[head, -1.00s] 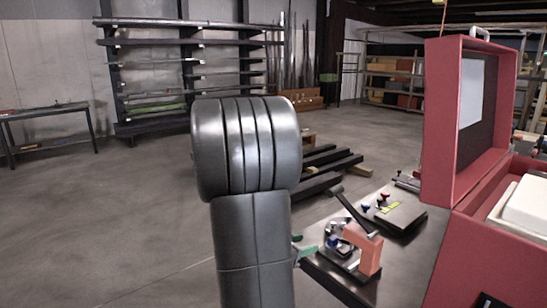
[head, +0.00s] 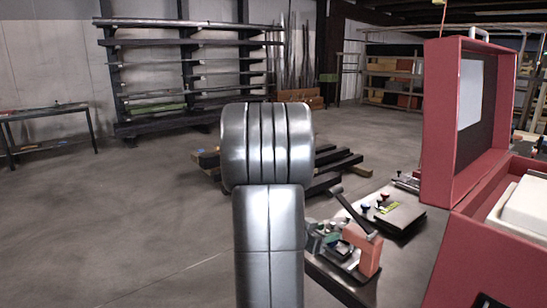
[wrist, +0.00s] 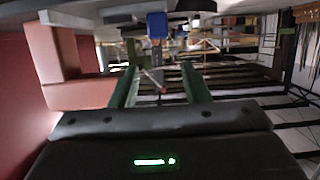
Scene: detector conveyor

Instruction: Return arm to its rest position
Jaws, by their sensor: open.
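My arm (head: 268,165) stands upright in the middle of the head view, its grey elbow on top, and blocks what is behind it. My gripper (wrist: 160,88) shows in the wrist view with its two green fingers apart and nothing between them. In the head view most of it is hidden behind the arm; a bit of green shows by the devices on the dark bench (head: 335,282). An orange block (head: 369,256) stands on that bench, close to the right of the gripper. In the wrist view an orange block (wrist: 58,52) is left of the fingers, apart from them.
A red open case (head: 437,150) stands at the right, its lid up. A flat dark device with a lever (head: 395,218) lies on the bench. Dark beams (head: 335,165) lie on the floor behind my arm.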

